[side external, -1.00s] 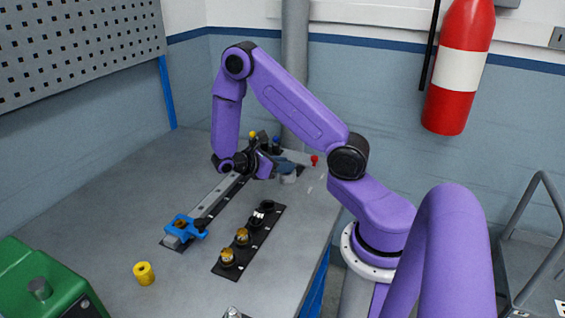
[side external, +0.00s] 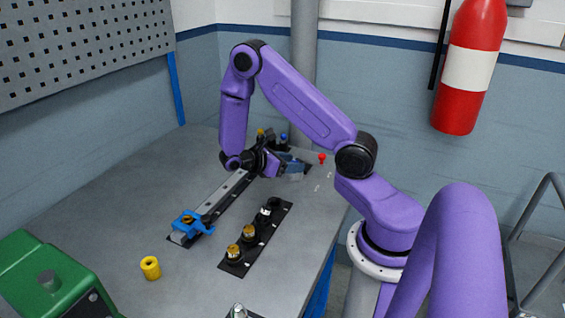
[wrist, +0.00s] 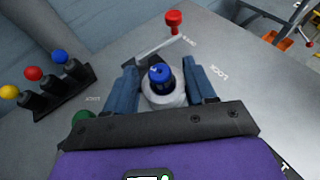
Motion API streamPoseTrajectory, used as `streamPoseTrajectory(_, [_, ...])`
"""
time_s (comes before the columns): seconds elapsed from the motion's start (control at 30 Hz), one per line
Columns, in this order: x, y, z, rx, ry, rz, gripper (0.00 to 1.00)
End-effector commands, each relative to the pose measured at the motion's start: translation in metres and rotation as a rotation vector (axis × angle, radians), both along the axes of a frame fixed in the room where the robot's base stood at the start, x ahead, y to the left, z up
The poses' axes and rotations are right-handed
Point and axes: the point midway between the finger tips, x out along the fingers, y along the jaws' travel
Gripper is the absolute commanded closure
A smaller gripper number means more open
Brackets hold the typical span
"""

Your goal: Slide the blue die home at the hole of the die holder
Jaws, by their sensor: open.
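The blue die (wrist: 160,74) stands upright at the top of the round grey die holder (wrist: 163,96) in the wrist view. Its blue top shows above the holder, with a darker part below; how deep it sits in the hole I cannot tell. My gripper (wrist: 161,84) is open, one blue-grey finger on each side of the die, with a visible gap to both. In the side view my gripper (side external: 294,165) is low over the far end of the table and hides the die and most of the holder.
A red-knobbed lever (wrist: 173,19) stands just beyond the holder. A black rack (wrist: 64,91) with yellow, red and blue knobs is at left. In the side view, a rail with a blue clamp (side external: 190,224), a black strip of pulleys (side external: 256,238) and a yellow spool (side external: 150,268) lie nearer.

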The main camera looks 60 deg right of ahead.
Motion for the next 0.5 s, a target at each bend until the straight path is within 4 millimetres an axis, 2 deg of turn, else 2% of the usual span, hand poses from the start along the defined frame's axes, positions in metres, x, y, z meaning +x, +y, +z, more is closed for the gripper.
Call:
streamPoseTrajectory(0.17, [0.009,0.013,0.007,-0.001,-0.004,0.004,0.45])
streamPoseTrajectory(0.5, [0.042,0.068,0.033,0.0,-0.004,0.004,0.45])
